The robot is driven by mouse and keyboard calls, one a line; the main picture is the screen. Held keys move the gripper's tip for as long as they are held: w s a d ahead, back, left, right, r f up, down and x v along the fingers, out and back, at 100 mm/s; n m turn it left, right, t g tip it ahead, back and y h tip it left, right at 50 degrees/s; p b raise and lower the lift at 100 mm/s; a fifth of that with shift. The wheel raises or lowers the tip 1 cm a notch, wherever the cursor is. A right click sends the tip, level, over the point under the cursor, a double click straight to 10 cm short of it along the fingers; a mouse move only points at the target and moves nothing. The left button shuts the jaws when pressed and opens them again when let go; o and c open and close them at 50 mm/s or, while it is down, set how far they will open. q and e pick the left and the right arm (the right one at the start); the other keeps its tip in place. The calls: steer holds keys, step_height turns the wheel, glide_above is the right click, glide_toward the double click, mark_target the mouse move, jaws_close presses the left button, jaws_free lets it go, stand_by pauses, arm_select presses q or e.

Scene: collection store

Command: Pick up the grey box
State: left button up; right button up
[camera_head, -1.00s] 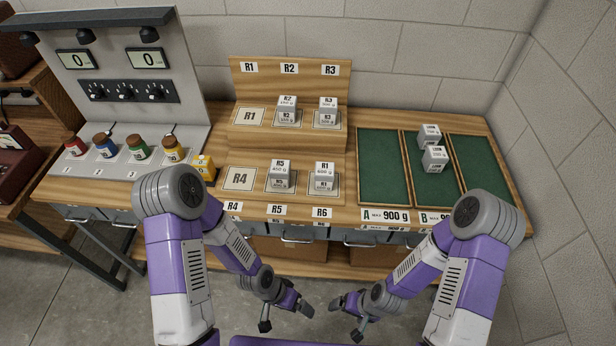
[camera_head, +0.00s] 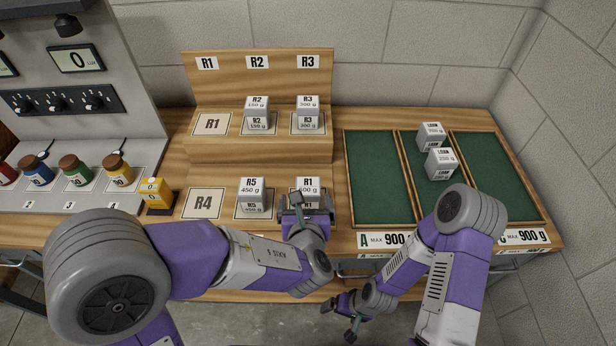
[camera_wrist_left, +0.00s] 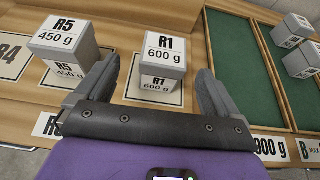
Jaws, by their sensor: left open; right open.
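Several grey boxes with white label tops are in view. The R1 600 g box (camera_head: 308,184) stands in the front row of the wooden rack, partly hidden by my left gripper (camera_head: 306,203). In the left wrist view the R1 box (camera_wrist_left: 162,50) lies ahead between the two fingers of my open left gripper (camera_wrist_left: 158,68), with nothing visibly gripped. The R5 450 g box (camera_head: 251,194) stands left of it, and in the wrist view R5 (camera_wrist_left: 64,38) is outside the left finger. My right gripper (camera_head: 340,318) is open, low in front of the bench.
R2 (camera_head: 256,115) and R3 (camera_head: 307,111) boxes stand on the upper step. Two loan boxes (camera_head: 431,134) are in the middle green tray. The left tray (camera_head: 375,180) and right tray (camera_head: 490,165) look empty. A yellow block (camera_head: 156,195) and jars stand left.

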mark_target(308, 187)
arm_select(q)
steer(key=shift+w+d+r, duration=0.15)
steer(key=shift+w+r, duration=0.05)
steer(key=shift+w, duration=0.2)
steer(key=shift+w+f, duration=0.1)
steer(key=shift+w, duration=0.15)
steer(key=b+x, duration=0.1)
steer(key=x, duration=0.4)
steer(key=shift+d+f+b, duration=0.15)
steer(key=shift+f+b, duration=0.1)
steer(key=shift+b, duration=0.15)
steer(key=shift+w, duration=0.3)
steer(key=shift+c, duration=0.3)
steer(key=c, duration=1.4)
steer(key=shift+r, duration=0.1)
steer(key=shift+c, duration=0.5)
